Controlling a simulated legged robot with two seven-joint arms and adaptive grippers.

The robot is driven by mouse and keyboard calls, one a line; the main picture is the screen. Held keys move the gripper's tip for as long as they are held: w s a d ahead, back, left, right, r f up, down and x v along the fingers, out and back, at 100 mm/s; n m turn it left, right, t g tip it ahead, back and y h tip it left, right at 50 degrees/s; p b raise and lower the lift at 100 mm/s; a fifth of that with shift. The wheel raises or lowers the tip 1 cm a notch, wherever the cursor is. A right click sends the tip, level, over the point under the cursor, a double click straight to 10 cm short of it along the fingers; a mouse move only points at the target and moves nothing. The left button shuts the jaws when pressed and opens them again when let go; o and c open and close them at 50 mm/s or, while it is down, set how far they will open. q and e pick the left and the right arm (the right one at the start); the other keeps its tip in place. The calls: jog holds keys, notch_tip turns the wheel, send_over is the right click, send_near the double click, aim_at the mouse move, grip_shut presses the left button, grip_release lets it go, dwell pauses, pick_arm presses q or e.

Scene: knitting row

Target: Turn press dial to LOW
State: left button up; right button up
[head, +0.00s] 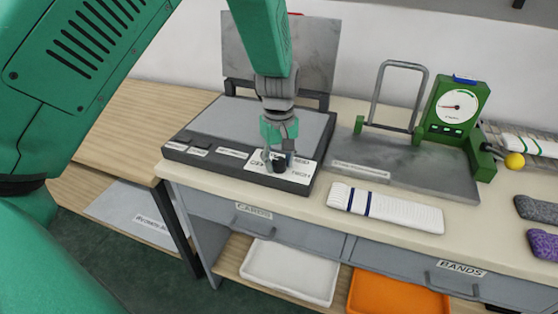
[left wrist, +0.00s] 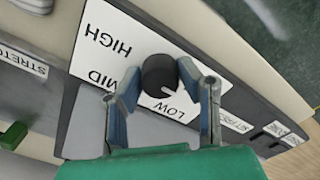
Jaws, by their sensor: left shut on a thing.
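The press (head: 222,118) stands on the bench with its grey lid (head: 310,52) raised. Its black dial (left wrist: 158,74) sits on a white label plate (left wrist: 110,48) marked HIGH, MID and LOW, at the press's front right corner. In the head view, my left gripper (head: 279,158) reaches down over the dial and hides much of it. In the left wrist view, my left gripper (left wrist: 155,84) has one finger on each side of the dial and is shut on it. I cannot clearly tell which label the dial points to. My right gripper is not in view.
Right of the press are a grey platform (head: 400,172) with an upright metal frame, a green gauge (head: 455,107) and a white knitted band (head: 385,206). Purple and grey rolls lie at far right. Below are drawers, a white tray (head: 290,272) and an orange tray (head: 398,294).

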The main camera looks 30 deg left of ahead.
pick_arm(q)
jog(key=shift+a, duration=0.1)
jog(key=shift+d+r+m+p, duration=0.1)
jog(key=shift+d+m+p, duration=0.1)
jog(key=shift+m+p, duration=0.3)
jog(key=m+p, duration=0.3)
jog(key=p, duration=0.1)
jog(key=shift+w+a+r+m, duration=0.1)
jog(key=shift+m, duration=0.3)
jog(key=m+p, duration=0.2)
jog(key=m, duration=0.1)
jog(key=shift+m+p, duration=0.85)
jog(key=shift+m, duration=1.25)
jog(key=shift+w, duration=0.1)
